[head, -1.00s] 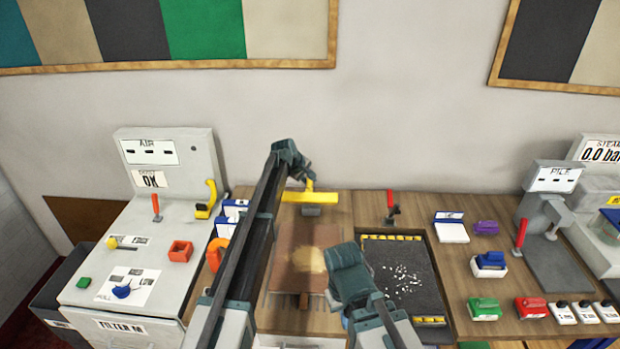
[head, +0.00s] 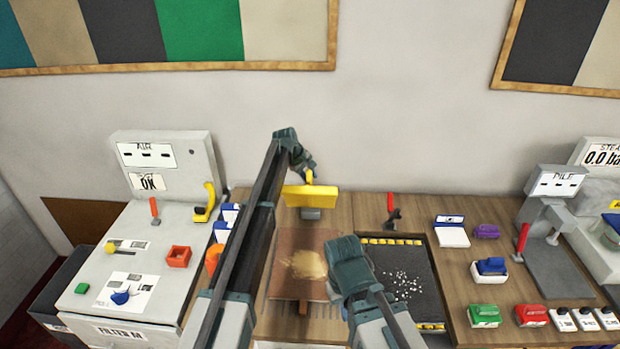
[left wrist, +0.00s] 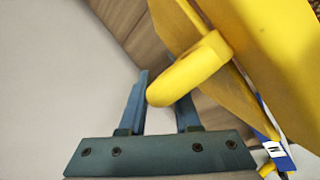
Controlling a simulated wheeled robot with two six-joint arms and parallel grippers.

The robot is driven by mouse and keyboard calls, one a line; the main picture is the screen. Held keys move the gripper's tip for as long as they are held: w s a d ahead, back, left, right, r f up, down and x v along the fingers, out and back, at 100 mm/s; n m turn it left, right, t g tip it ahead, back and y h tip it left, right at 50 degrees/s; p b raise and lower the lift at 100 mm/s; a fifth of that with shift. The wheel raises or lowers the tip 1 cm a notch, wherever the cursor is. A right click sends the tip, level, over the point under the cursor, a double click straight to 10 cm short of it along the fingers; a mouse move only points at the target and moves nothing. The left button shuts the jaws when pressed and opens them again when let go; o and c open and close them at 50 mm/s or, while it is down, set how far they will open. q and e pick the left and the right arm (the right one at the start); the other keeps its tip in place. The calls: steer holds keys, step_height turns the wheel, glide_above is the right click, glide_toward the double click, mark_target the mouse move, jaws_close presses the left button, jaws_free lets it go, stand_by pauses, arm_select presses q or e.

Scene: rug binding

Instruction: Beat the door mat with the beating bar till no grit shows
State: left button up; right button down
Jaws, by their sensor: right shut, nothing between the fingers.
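The yellow beating bar (head: 311,196) is a tilted plate above a grey bracket (head: 310,214) at the back of the table. The door mat (head: 298,288) seems to be the brown mat in front of it, with a sandy grit patch (head: 304,265) near its middle. My left arm hides part of its left side. My left gripper (head: 309,177) is at the bar's yellow handle, which also shows between its fingers in the left wrist view (left wrist: 190,73). My right gripper (head: 346,258) is shut and empty over the mat's right edge.
A dark panel (head: 415,263) with white specks and yellow strips lies to the right, behind it a red-handled lever (head: 391,204). A grey air unit (head: 125,245) stands left. Several coloured blocks and a grey press (head: 555,250) are at right.

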arm_select(q)
steer(key=shift+o, duration=1.2)
steer(key=shift+s+r, duration=0.1)
steer(key=p+v, duration=1.2)
steer(key=v, duration=0.1)
steer(key=shift+r, duration=0.2)
steer(key=shift+s, duration=0.1)
